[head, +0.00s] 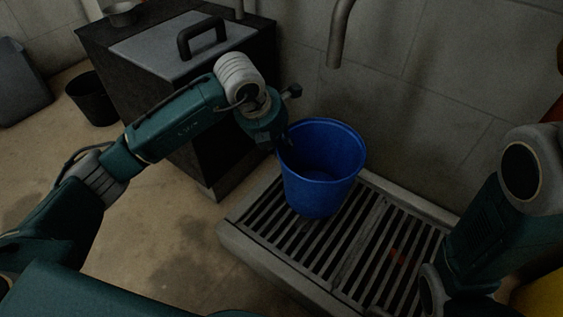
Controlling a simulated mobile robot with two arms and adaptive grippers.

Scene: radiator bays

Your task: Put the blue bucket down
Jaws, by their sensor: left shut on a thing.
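The blue bucket (325,185) is upright at or just above the slatted metal grate (362,258). I cannot tell whether its base touches the slats. My left gripper (283,143) is at the bucket's left rim and is shut on it. The fingertips are small and dark against the rim. The inside of the bucket shows only blue, with no clear contents. My right arm comes in at the right edge, and its gripper is out of view.
A dark cabinet (235,135) with a grey lid and black handle stands left of the grate. A grey pipe (338,35) hangs above, in front of the tiled wall. A black bin (92,98) stands at far left.

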